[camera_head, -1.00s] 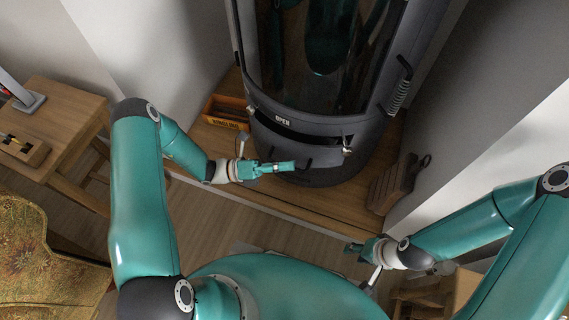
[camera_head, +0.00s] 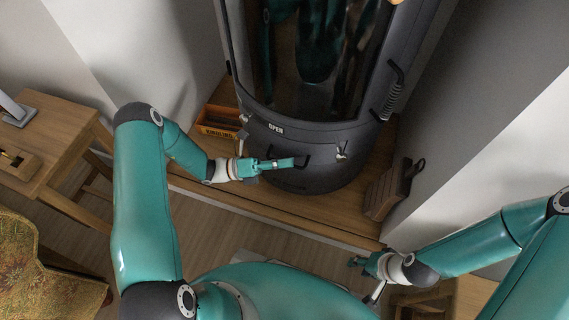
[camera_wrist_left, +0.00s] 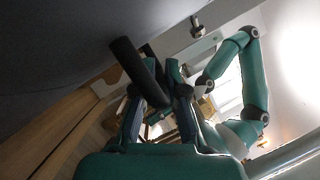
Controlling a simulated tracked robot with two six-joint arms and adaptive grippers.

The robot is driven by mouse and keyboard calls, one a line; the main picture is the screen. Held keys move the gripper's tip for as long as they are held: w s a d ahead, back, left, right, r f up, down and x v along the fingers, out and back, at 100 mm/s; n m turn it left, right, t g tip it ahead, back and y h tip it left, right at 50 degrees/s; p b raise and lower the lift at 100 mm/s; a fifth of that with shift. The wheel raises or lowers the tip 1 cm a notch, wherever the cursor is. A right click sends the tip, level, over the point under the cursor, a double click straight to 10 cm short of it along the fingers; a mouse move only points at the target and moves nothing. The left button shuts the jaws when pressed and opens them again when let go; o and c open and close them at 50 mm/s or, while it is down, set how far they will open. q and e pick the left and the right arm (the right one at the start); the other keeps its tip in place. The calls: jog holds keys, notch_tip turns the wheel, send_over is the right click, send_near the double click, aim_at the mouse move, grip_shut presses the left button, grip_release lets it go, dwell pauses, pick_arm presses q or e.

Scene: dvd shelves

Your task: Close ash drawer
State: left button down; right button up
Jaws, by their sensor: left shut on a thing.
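The dark grey stove (camera_head: 360,128) stands on a wooden platform, with an "OPEN" label on its front. The ash drawer (camera_head: 322,172) is the curved lower front below that label, and no dark gap shows above it. My left gripper (camera_head: 296,162) is at the drawer's front, shut on its dark handle. In the left wrist view the black handle bar (camera_wrist_left: 136,66) runs in between the two fingertips of the left gripper (camera_wrist_left: 158,98). My right gripper (camera_head: 356,262) is low at the right, away from the stove; its fingers are too small to read.
A wooden kindling box (camera_head: 217,122) stands left of the stove. A wooden block holder (camera_head: 387,190) stands to its right, near the wall. A wooden table (camera_head: 62,140) is at the far left. A metal knob (camera_head: 342,150) sticks out of the stove front.

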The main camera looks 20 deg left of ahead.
pick_arm(q)
jog(key=c, duration=1.2)
grip_release()
jog(key=shift+w+f, duration=0.1)
jog(key=shift+w, duration=0.25)
jog(key=shift+s, duration=0.1)
jog(key=shift+a, duration=0.1)
jog(key=shift+s+a, duration=0.1)
jog(key=v, duration=1.1)
jog(key=shift+s+a+f, duration=0.1)
jog(key=shift+s+a, duration=0.05)
jog(key=shift+a, duration=0.15)
jog(key=shift+d, duration=0.1)
